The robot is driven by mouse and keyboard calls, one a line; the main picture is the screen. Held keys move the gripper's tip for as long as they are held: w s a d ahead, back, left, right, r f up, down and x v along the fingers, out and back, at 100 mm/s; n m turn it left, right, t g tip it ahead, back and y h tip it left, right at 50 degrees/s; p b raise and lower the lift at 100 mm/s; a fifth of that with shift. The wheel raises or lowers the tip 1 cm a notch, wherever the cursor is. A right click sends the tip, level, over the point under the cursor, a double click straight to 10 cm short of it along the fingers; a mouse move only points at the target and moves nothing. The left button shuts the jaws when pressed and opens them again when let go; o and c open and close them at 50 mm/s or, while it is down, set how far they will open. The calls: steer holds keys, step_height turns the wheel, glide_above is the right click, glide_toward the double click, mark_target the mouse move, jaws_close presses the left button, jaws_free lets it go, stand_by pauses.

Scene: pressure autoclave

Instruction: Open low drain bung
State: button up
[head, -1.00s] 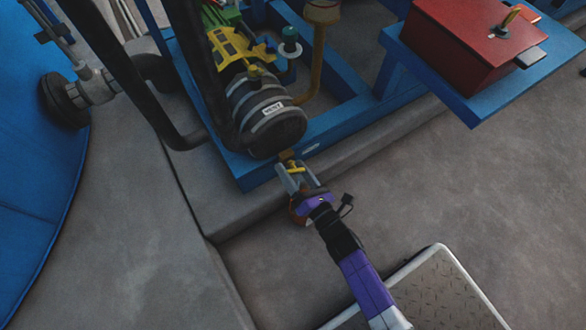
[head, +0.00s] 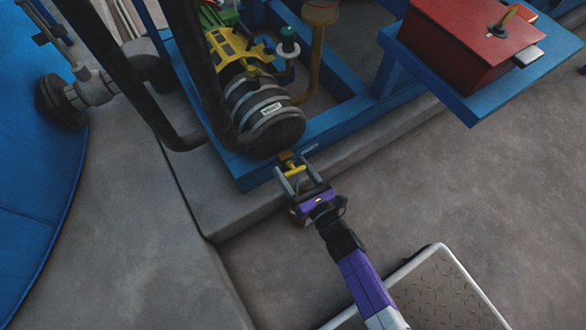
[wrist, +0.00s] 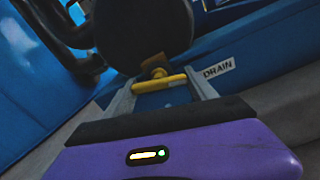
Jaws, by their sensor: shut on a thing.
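The low drain bung has a yellow crossbar handle (head: 291,170) on a brass-coloured body at the lower edge of the blue frame, below the dark round vessel end. In the wrist view the yellow bar (wrist: 160,83) lies crosswise, with the brass part (wrist: 155,68) behind it. My gripper (head: 294,168) has one grey finger at each end of the bar and is shut on it. A white DRAIN label (wrist: 218,70) sits on the blue frame just right of the bung. The bung's seat is mostly hidden.
The dark vessel end (head: 270,120) hangs close above the bung. The blue frame (head: 345,115) stands on a concrete plinth (head: 205,200). A red box (head: 465,45) on a blue shelf is at the upper right.

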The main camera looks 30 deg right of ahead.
steer(key=shift+f, duration=0.1)
steer(key=o, duration=1.4)
steer(key=shift+c, duration=0.2)
steer(key=shift+s, duration=0.1)
steer(key=s+p, duration=0.2)
steer(key=s, duration=0.5)
steer(key=shift+s, duration=0.35)
